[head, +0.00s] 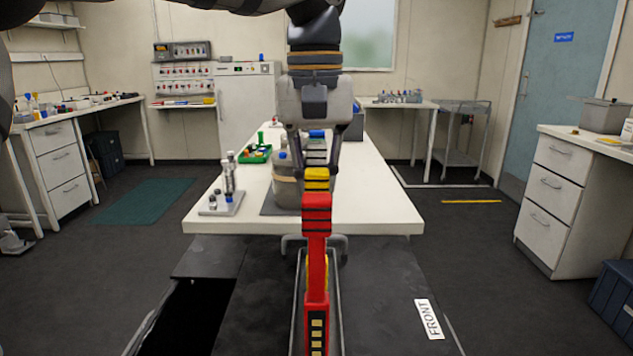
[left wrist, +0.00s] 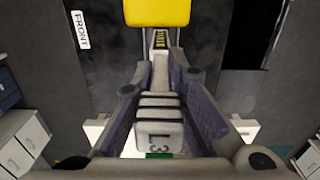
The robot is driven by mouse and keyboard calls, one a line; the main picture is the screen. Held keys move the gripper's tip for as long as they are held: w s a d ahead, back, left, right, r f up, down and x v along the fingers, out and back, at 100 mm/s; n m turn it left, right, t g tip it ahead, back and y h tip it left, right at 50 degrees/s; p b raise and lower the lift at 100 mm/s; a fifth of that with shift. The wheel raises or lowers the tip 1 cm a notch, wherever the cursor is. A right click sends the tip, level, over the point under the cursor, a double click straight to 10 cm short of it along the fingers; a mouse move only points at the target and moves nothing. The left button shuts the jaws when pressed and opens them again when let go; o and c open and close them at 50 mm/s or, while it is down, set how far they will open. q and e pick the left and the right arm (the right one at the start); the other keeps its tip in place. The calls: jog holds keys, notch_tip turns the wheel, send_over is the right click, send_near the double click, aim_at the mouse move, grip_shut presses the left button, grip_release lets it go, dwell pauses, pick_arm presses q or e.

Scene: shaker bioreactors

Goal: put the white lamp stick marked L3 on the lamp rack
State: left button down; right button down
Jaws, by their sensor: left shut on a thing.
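The white lamp stick marked L3 (left wrist: 158,137) is between the fingers of my left gripper (left wrist: 155,90) in the left wrist view. Its striped top and its marking face the camera, and the fingers are shut on it. In the head view my left gripper (head: 312,135) hangs over the middle table, pointing down. There the stick is mostly hidden; a pale striped piece shows between the fingers. I cannot tell for sure which thing is the lamp rack. My right gripper is not in view.
A red stick (head: 317,215) and a yellow stick (head: 317,180) stand upright close in front. The white table (head: 385,205) bears a jar (head: 287,185), a green tray (head: 256,155) and a small stand (head: 221,205). Its right side is clear.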

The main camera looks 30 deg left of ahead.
pick_arm(q)
jog(key=shift+f, duration=0.65)
dwell(0.6)
jog(key=c, duration=1.5)
grip_release()
jog(key=shift+c, duration=0.2)
